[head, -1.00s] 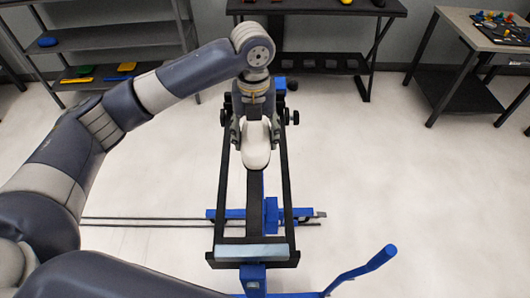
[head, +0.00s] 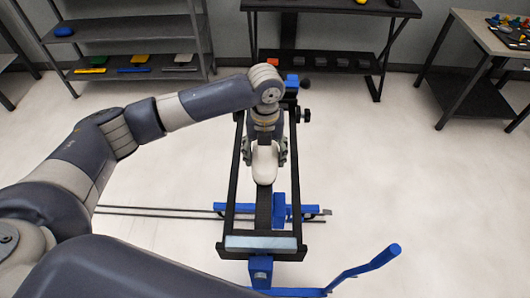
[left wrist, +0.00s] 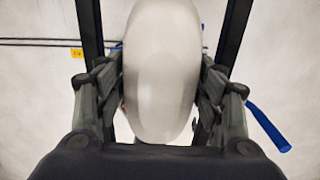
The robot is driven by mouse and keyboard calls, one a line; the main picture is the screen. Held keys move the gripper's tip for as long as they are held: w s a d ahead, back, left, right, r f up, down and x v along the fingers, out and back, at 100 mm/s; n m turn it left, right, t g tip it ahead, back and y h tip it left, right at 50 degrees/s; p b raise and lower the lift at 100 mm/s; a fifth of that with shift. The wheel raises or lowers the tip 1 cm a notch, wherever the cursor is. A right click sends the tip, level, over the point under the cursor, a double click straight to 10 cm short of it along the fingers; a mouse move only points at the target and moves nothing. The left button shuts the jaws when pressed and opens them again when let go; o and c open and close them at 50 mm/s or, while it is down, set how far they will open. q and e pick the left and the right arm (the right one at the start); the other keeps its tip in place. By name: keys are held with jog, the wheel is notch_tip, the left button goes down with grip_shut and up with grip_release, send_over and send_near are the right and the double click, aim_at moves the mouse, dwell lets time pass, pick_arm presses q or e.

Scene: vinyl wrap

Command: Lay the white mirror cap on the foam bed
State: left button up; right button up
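The white mirror cap (head: 264,166) is a smooth rounded shell. My left gripper (head: 266,153) is shut on it, with a finger against each long side. It hangs over the middle of a black frame stand (head: 237,190). In the left wrist view the cap (left wrist: 162,75) fills the space between the fingers of my left gripper (left wrist: 160,100). The stand has a dark centre bar and a pale grey front pad (head: 260,243). I cannot tell which part is the foam bed. Contact between cap and stand is unclear. My right gripper is not in view.
The stand has blue parts (head: 279,209) and a blue lever (head: 380,257) at front right. A shelf (head: 125,35) with coloured pieces is back left. A dark table (head: 335,8) and a tool table (head: 490,35) stand behind. The floor on both sides is mostly clear.

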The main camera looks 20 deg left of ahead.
aim_at(265, 149)
pick_arm(q)
jog(key=shift+o, duration=0.7)
jog(key=shift+r, duration=0.4)
notch_tip(265, 149, up, 10)
jog(key=shift+r+b, duration=0.25)
jog(key=shift+b, duration=0.85)
jog(key=shift+r, duration=0.55)
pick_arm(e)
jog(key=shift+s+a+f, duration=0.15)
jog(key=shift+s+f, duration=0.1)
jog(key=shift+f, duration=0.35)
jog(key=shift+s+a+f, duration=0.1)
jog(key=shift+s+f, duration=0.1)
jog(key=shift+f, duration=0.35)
pick_arm(q)
jog(key=shift+f, duration=0.1)
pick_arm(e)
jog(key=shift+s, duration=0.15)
